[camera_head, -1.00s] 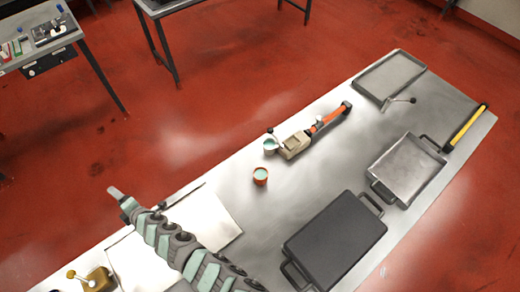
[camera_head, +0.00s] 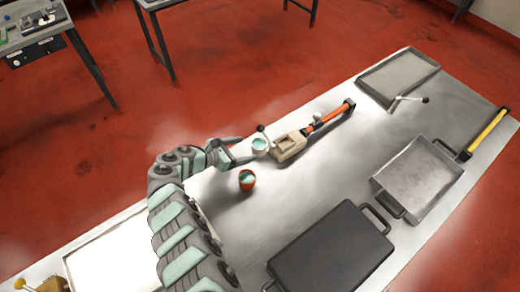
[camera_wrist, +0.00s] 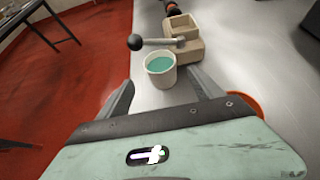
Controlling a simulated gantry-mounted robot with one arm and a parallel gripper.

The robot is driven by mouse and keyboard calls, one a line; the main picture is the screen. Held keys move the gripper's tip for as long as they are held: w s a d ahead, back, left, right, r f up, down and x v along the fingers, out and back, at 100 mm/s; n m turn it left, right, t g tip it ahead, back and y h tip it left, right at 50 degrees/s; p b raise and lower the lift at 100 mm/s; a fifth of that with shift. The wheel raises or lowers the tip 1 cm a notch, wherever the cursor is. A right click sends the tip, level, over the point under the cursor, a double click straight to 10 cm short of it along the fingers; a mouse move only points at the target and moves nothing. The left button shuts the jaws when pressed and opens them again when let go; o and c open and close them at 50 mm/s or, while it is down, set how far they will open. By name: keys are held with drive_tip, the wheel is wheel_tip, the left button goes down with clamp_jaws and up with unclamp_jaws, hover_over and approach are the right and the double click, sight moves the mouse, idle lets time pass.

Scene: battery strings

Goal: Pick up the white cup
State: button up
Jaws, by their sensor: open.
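The white cup (camera_head: 259,147), with teal inside, stands upright on the metal table near its far edge. It also shows in the wrist view (camera_wrist: 160,71), straight ahead of the gripper between the lines of the two fingers. My gripper (camera_head: 238,152) is open and empty, its fingertips close to the cup's left side in the head view. In the wrist view the fingers (camera_wrist: 162,82) spread to either side just short of or beside the cup; I cannot tell whether they touch it.
A beige block tool with an orange handle (camera_head: 290,147) sits right beside the white cup. A black griddle (camera_head: 331,250), a grey pan (camera_head: 418,178) and a tray (camera_head: 398,76) lie farther right.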

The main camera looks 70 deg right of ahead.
sight(253, 148)
drive_tip(key=b+x, duration=0.1)
drive_tip(key=x, duration=0.5)
drive_tip(key=shift+s+f+b, duration=0.2)
drive_tip(key=shift+f+b, duration=0.05)
drive_tip(key=shift+b, duration=0.05)
drive_tip(key=c, duration=1.5)
